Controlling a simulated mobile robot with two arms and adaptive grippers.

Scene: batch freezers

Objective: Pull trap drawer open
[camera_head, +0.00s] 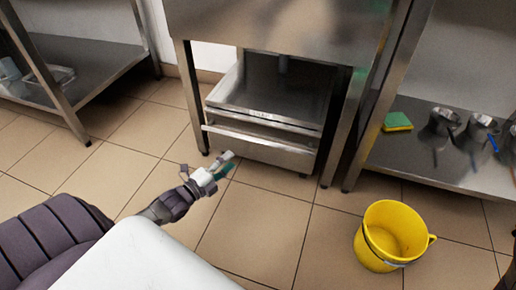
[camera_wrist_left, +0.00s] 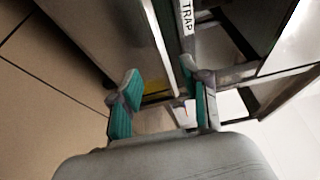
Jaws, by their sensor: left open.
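The trap drawer (camera_head: 262,153) is a steel drawer low under the steel unit, with a long horizontal bar handle (camera_head: 258,138) across its front. It looks shut. In the left wrist view a white label (camera_wrist_left: 187,15) reads "TRAP", and the pale handle bar (camera_wrist_left: 160,45) runs toward the space between my fingers. My left gripper (camera_head: 227,162) is just in front of the drawer's left part. In the left wrist view its green-padded fingers (camera_wrist_left: 160,73) are apart, with nothing gripped. I cannot tell whether a finger touches the handle. My right gripper is not in view.
A yellow bucket (camera_head: 392,237) stands on the tiled floor at the right. A low steel shelf (camera_head: 455,170) holds a sponge (camera_head: 397,122) and several metal containers. Another low shelf (camera_head: 85,62) is at the left. Steel legs (camera_head: 192,97) flank the drawer. Floor before the drawer is clear.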

